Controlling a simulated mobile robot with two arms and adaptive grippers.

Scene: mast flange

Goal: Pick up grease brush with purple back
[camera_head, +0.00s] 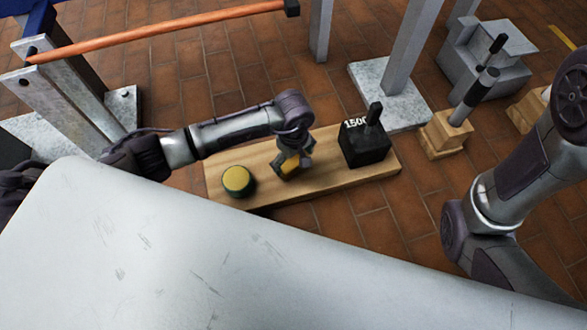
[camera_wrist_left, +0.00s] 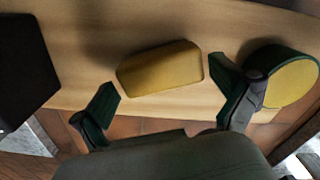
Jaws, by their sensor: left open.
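A yellow block with rounded corners (camera_wrist_left: 160,68) lies on the wooden board (camera_wrist_left: 210,25) in the left wrist view; it also shows under my gripper in the head view (camera_head: 290,166). No purple back shows on it, so I cannot tell whether it is the grease brush. My left gripper (camera_wrist_left: 165,82) is open, its fingers apart on either side of the block's near edge, holding nothing. In the head view my left gripper (camera_head: 291,162) hangs over the board and partly hides the block. My right arm shows at the right, but its gripper is out of view.
A round, dark green tin with a yellow top (camera_head: 238,180) stands left of the block, close to one finger. A black block marked 1500 with an upright handle (camera_head: 365,150) stands to the right. A grey post on a plate (camera_head: 395,95) rises behind. A pale surface (camera_head: 200,250) fills the front.

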